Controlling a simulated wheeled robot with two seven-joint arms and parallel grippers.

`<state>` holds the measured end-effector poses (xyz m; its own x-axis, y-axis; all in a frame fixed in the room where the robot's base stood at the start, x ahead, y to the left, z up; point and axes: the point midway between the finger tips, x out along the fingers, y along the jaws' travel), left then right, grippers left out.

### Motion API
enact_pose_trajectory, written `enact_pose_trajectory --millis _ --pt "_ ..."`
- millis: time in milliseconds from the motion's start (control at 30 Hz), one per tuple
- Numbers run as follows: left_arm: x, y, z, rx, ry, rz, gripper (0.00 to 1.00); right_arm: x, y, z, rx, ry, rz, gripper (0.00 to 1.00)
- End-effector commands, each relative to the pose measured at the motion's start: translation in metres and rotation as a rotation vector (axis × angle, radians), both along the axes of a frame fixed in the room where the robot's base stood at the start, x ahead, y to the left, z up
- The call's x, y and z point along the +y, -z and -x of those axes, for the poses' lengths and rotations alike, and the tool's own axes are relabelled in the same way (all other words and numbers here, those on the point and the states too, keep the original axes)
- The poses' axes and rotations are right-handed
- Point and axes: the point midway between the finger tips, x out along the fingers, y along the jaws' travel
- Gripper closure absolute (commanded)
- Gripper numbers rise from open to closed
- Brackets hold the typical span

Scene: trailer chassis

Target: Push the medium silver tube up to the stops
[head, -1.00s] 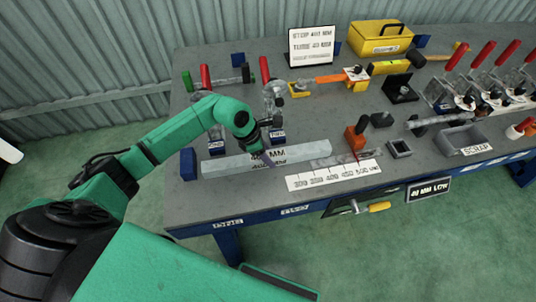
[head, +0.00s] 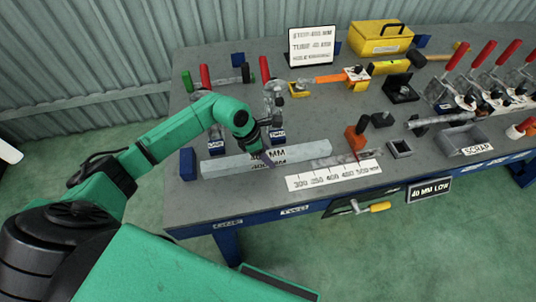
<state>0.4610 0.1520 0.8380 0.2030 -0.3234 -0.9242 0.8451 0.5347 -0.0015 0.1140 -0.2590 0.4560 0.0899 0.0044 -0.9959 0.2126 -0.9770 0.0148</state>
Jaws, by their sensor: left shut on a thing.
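The silver tube (head: 310,152), a long square bar with "MM" lettering near its middle, lies along the front left of the bench. My left gripper (head: 264,155) comes down over the middle of the tube and is shut on it; the fingertips are small and partly hidden by the wrist. A blue block (head: 187,164) stands at the tube's left end, with little or no gap; I cannot tell if they touch. My right gripper is not in view.
Red- and green-handled clamps (head: 265,70) stand behind the tube. A white ruler strip (head: 335,174) lies in front of its right half. An orange-and-black tool (head: 356,138), a small grey square frame (head: 399,148) and the grey scrap bin (head: 464,141) are further right.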

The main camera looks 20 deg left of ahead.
Motion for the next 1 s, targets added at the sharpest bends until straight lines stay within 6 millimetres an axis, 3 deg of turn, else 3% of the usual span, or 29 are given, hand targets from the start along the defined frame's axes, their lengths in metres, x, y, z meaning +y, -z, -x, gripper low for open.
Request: enact_pose_trajectory --millis 1000 --pt "0.017 -0.002 0.010 -0.003 -0.001 0.002 1.00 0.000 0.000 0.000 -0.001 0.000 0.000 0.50"
